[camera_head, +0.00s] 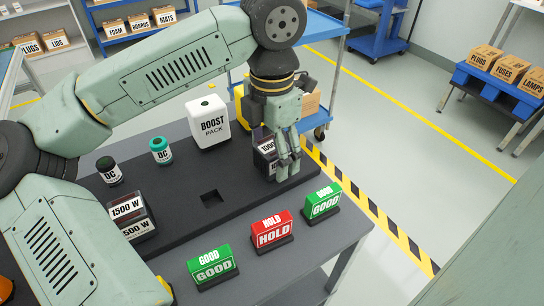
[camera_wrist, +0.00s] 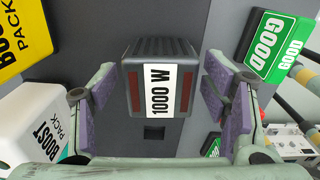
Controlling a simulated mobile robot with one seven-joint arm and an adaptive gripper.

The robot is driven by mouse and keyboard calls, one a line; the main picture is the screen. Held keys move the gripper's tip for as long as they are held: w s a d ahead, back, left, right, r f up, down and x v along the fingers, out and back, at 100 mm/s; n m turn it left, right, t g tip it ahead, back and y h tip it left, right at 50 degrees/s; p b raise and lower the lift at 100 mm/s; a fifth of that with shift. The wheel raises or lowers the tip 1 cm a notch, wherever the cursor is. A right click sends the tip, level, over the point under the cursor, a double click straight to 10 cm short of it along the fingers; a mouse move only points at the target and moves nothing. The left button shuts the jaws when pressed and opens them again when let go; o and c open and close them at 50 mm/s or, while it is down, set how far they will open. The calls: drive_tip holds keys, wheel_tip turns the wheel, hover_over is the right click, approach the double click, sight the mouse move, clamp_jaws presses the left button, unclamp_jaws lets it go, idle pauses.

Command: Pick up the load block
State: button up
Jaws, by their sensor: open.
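A dark load block marked "1000 W" (camera_wrist: 158,90) has a white label and red-brown patches. In the wrist view it sits between the two purple-padded fingers of my gripper (camera_wrist: 160,82), with a gap on both sides. In the head view the 1000 W block (camera_head: 266,147) is partly hidden behind my gripper (camera_head: 289,168), which points down beside it at the far right of the dark board. My gripper is open and empty. Another dark block marked "1500 W" (camera_head: 127,209) stands at the left, partly cut off by my arm.
A white "BOOST PACK" container (camera_head: 208,122) stands left of the 1000 W block; a yellow pack (camera_wrist: 22,35) shows in the wrist view. Two small jars (camera_head: 160,151) stand further left. Green GOOD signs (camera_head: 322,201) and a red HOLD sign (camera_head: 272,232) line the front. The board has a square recess (camera_head: 210,197).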

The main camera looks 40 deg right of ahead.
drive_tip(key=shift+f, duration=0.15)
clamp_jaws()
idle(0.9)
